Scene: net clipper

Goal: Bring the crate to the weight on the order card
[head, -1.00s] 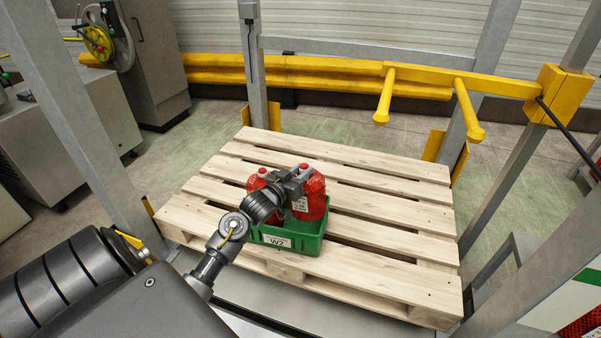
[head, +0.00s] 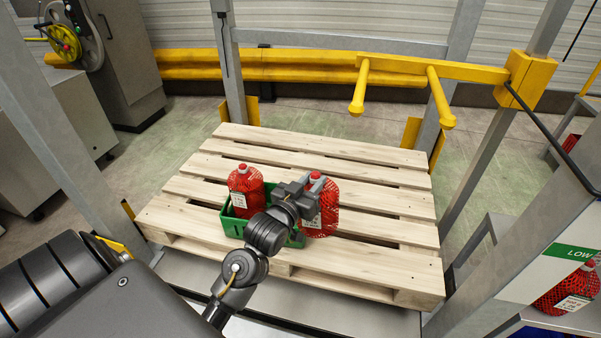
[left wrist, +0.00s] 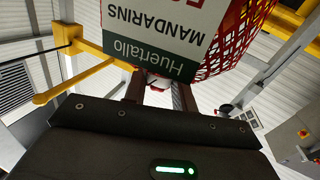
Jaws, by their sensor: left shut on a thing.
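A green crate (head: 231,226) sits on the wooden pallet (head: 385,265), partly hidden behind my left arm. One red net bag (head: 246,190) with a white label stands in it. My left gripper (head: 308,186) is shut on the top of another red net bag (head: 322,219), at the crate's right edge. In the head view I cannot tell how high this bag hangs. In the left wrist view the held bag (left wrist: 240,35) shows red netting and a label reading "Huertallo MANDARINS". No order card is readable. My right gripper is out of view.
At the right, more red net bags (head: 570,292) lie by a panel (head: 575,252) marked "LOW". Grey posts (head: 497,120) and a yellow forked bar (head: 440,70) frame the pallet. The pallet's back and right are bare.

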